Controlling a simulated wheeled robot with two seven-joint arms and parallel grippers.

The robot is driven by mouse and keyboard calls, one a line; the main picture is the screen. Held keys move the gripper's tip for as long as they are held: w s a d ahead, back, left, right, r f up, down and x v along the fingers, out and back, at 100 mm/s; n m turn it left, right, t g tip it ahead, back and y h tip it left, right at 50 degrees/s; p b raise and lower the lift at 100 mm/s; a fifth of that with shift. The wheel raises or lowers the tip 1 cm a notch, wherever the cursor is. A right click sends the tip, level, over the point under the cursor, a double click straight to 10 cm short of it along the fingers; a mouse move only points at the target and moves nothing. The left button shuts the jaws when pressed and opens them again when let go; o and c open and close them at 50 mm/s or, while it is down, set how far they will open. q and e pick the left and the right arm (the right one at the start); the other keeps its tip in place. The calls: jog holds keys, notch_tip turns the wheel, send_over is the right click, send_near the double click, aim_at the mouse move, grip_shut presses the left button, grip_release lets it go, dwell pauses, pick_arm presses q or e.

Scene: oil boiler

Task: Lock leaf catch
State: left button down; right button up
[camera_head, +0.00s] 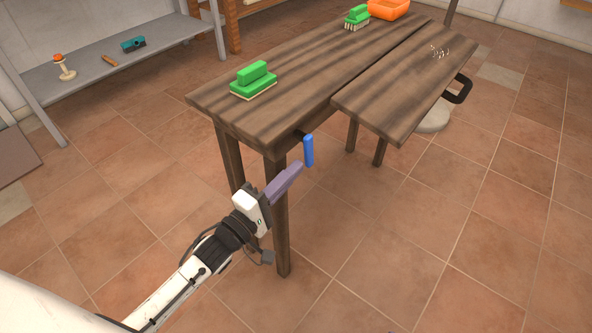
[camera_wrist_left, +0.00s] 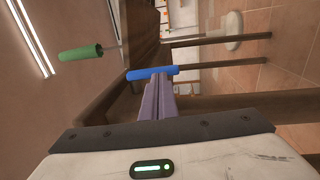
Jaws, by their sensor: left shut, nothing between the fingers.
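The wooden table (camera_head: 290,75) has a hinged-looking leaf (camera_head: 405,90) along its right side, roughly level, with a dark seam between them. A blue handle (camera_head: 308,150), apparently the leaf catch, hangs upright under the near end by the seam. It also shows in the wrist view as a blue bar (camera_wrist_left: 152,73) lying across the picture. My left gripper (camera_head: 297,168) is shut and empty, its purple fingers just left of and below the blue handle. In the wrist view the fingertips (camera_wrist_left: 158,84) are right at the bar; I cannot tell whether they touch. My right gripper is out of view.
Two green brushes (camera_head: 253,80) (camera_head: 357,17) and an orange tray (camera_head: 389,8) are on the tabletop. A table leg (camera_head: 280,220) stands beside my left gripper. A green-handled rod (camera_wrist_left: 80,53) shows in the wrist view.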

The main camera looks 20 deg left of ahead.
pick_arm(q)
jog(key=shift+x, duration=0.85)
